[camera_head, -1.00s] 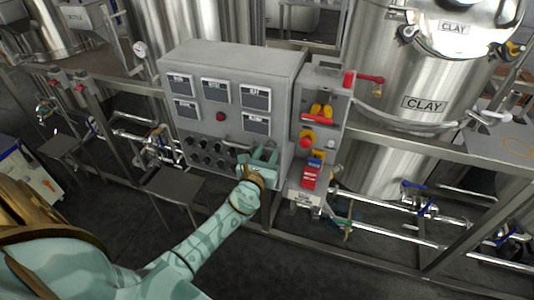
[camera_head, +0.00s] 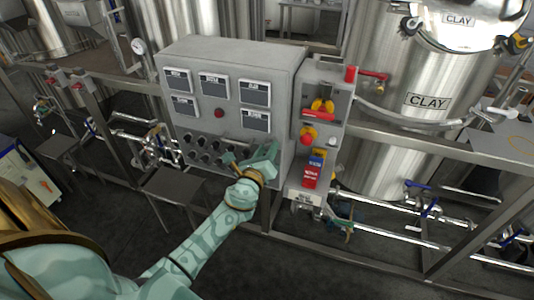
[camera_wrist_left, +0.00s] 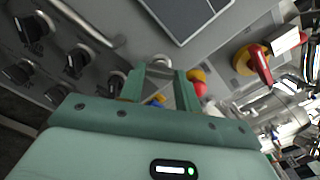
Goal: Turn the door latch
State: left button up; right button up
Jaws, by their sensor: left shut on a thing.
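A grey control cabinet (camera_head: 225,72) stands in the middle of the head view. My left gripper (camera_head: 252,158) is at the lower right of its front door, close to the panel and tilted. In the left wrist view its two fingers (camera_wrist_left: 160,76) are shut around a small silver part (camera_wrist_left: 160,61), seemingly the door latch. Most of that part is hidden by the fingers and hand, and its angle cannot be told. My right gripper is not in view.
Black knobs (camera_head: 198,158) sit left of the gripper. A side box with a red and yellow switch (camera_head: 307,136) stands to the right. A metal bar (camera_wrist_left: 88,22) is on the panel. Steel tanks (camera_head: 400,125), pipes and frame rails surround the cabinet.

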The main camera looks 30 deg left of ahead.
pick_arm(q)
jog(key=shift+n+b, duration=0.75)
jog(key=shift+n, duration=4.85)
jog(key=o, duration=1)
